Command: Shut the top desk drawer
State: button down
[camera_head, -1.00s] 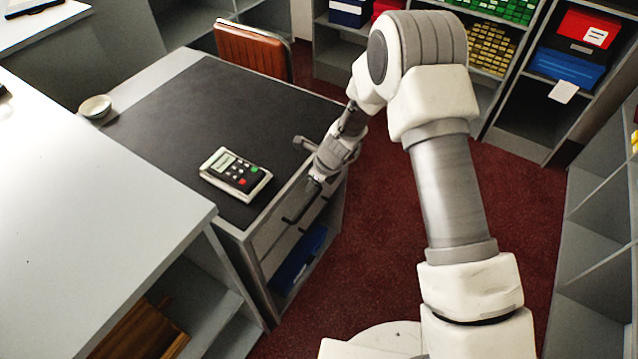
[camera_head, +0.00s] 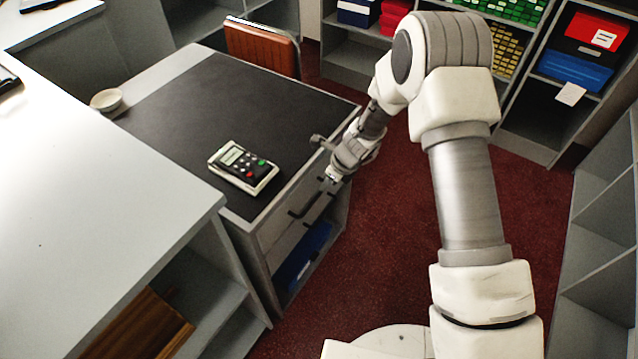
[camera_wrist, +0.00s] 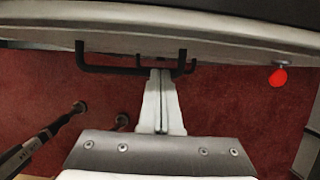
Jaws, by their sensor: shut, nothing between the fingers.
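The grey desk's top drawer (camera_head: 279,232) is at the desk's front right, below the dark desktop. Whether it stands slightly open or flush is hard to tell. Its dark bar handle (camera_head: 304,208) shows beside my gripper (camera_head: 329,183). In the wrist view, the grey front edge crosses the top, with the black handle (camera_wrist: 125,70) below it. My gripper (camera_wrist: 161,73) is shut and empty, its fingertips at the right part of the handle. I cannot tell whether they touch the handle or the drawer front.
A calculator (camera_head: 244,168) lies on the desktop (camera_head: 190,120). A white counter (camera_head: 90,220) is at left, and a brown chair (camera_head: 262,50) stands behind the desk. A blue item (camera_head: 304,255) sits low in the desk. A red tag (camera_wrist: 278,77) hangs right. Red carpet is clear at right.

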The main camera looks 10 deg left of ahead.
jog(key=d+p+v, duration=0.1)
jog(key=p+v, duration=0.1)
jog(key=v, duration=0.8)
jog(key=shift+s, duration=0.2)
jog(key=s+d+r+n+t+p, duration=0.1)
jog(key=s+d+r+n, duration=0.2)
jog(key=r, duration=0.5)
jog(key=s+d+r+n+p, duration=0.1)
jog(key=s+d+r+n, duration=0.2)
jog(key=r, duration=0.5)
jog(key=s+d+r+n+t, duration=0.1)
jog(key=d+r+n, duration=0.2)
jog(key=r+n, duration=0.35)
jog(key=s+d+r+n+t+h+p, duration=0.1)
jog(key=s+d+r+n+h, duration=0.1)
jog(key=s+d+r+n, duration=0.2)
jog(key=s+d+r+n+t+h+p, duration=0.1)
jog(key=s+d+r+n, duration=0.4)
jog(key=s, duration=0.8)
jog(key=d+r+h, duration=0.1)
jog(key=d+r, duration=0.2)
jog(key=shift+s+d+r, duration=0.15)
jog(key=shift+d+r, duration=0.1)
jog(key=c, duration=1.6)
grip_release()
jog(key=shift+n, duration=0.25)
